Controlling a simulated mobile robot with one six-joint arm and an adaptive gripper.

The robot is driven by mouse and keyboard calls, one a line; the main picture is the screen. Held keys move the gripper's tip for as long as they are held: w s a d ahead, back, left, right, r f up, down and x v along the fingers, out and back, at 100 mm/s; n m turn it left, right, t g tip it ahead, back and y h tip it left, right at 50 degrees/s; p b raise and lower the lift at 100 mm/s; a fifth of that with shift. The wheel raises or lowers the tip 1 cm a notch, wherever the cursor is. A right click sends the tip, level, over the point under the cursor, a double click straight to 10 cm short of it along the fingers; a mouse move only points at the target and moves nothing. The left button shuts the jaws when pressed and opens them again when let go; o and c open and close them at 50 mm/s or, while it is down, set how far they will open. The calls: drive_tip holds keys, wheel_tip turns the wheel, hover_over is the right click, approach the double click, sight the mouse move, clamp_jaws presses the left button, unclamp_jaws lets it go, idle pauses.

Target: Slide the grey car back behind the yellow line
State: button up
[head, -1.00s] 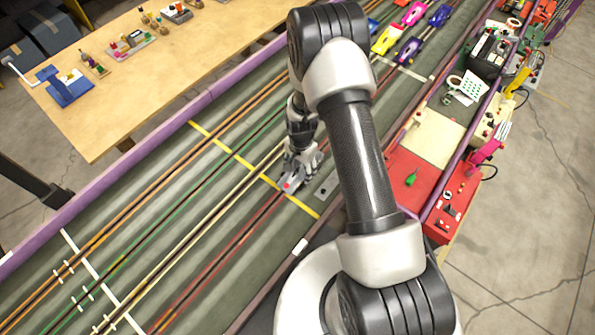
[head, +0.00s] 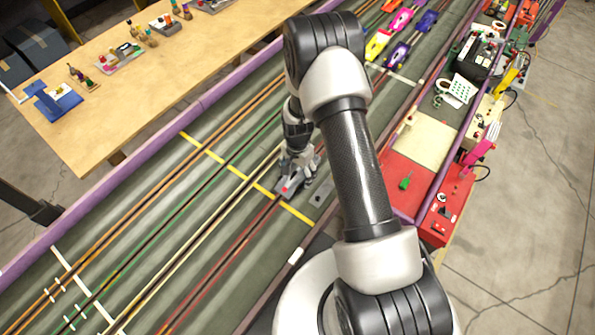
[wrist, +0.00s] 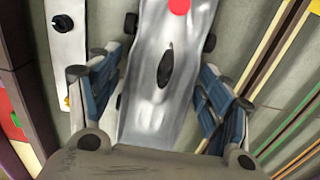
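The grey car (head: 287,189), low and silvery with a red spot near its nose, sits on the track at the red-lined slot. Its nose lies just on the upper-right side of the yellow line (head: 228,166). My gripper (head: 299,172) is down over the car, and its wrist hides the rear in the head view. In the wrist view the grey car (wrist: 160,110) runs lengthwise between the fingers of my gripper (wrist: 160,85). The blue-padded fingers are close against its two sides, near its dark cockpit opening.
A small grey plate (head: 321,194) lies beside the car on its right. Several coloured cars (head: 398,55) stand farther up the track. A purple wall (head: 150,138) edges the track's far side. Red boxes (head: 418,185) stand at the right. The lower-left lanes are clear.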

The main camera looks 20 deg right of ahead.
drive_tip(key=shift+o, duration=0.5)
drive_tip(key=shift+r, duration=0.1)
wheel_tip(320, 180, up, 12)
wheel_tip(320, 180, up, 10)
drive_tip(key=n+t, duration=0.1)
drive_tip(key=n, duration=0.1)
hover_over(297, 170)
drive_tip(key=s, duration=0.1)
drive_tip(key=s+a+r+n+t, duration=0.1)
drive_tip(key=s+r, duration=0.2)
drive_tip(key=r, duration=0.2)
drive_tip(key=s+a+r+n, duration=0.1)
drive_tip(key=s+r+n, duration=0.15)
drive_tip(key=r, duration=0.35)
drive_tip(key=s+a+r+n+t, duration=0.1)
drive_tip(key=s+r, duration=0.3)
drive_tip(key=s, duration=0.5)
drive_tip(key=s+a+r+n+t, duration=0.1)
drive_tip(key=s+r+n, duration=0.3)
drive_tip(key=s, duration=0.5)
drive_tip(key=shift+s+r+n+t, duration=0.2)
drive_tip(key=shift+r+n+t, duration=0.15)
drive_tip(key=shift+r, duration=0.2)
